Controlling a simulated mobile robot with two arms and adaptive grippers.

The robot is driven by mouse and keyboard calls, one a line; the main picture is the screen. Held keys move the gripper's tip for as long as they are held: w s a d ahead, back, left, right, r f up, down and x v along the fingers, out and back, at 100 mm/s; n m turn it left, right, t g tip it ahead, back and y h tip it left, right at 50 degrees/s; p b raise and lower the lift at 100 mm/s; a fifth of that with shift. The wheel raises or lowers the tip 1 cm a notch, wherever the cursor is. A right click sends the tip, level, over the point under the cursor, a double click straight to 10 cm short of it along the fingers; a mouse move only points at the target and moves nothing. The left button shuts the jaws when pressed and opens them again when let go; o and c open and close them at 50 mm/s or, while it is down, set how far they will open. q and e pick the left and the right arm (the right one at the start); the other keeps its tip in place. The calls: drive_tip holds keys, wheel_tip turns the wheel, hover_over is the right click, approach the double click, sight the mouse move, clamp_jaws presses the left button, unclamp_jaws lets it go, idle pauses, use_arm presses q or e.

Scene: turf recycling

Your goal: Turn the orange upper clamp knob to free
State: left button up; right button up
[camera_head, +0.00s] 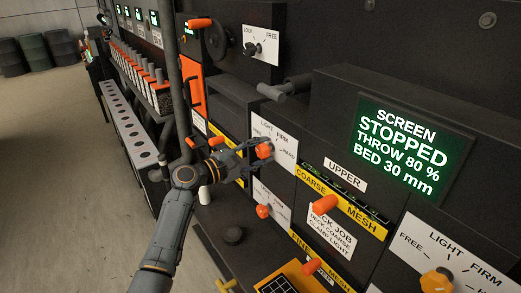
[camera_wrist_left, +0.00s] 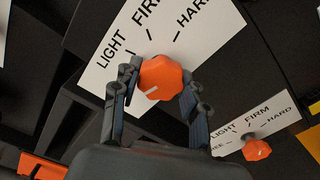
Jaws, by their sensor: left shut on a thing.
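The orange upper clamp knob (camera_head: 264,150) sits on a white plate (camera_head: 279,131) lettered FREE, LIGHT, FIRM, HARD. My left gripper (camera_head: 252,155) reaches it from the left, with its fingers shut around the knob. In the left wrist view the knob (camera_wrist_left: 163,76) is lobed and sits between the two fingertips (camera_wrist_left: 160,84). A short white mark on it points toward the lower left of that picture. The FREE end of the scale is hidden there. A second orange knob (camera_head: 263,211) is on a similar plate below. My right gripper is not in view.
A lit screen (camera_head: 403,145) reads STOPPED. A LOCK/FREE plate (camera_head: 261,44) is above. Another clamp plate (camera_head: 462,257) with an orange-yellow knob is at lower right. Open floor lies left.

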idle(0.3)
use_arm(q)
drive_tip(key=o, duration=1.2)
drive_tip(key=shift+c, duration=0.2)
drive_tip(key=v, duration=1.2)
drive_tip(key=shift+f, duration=0.2)
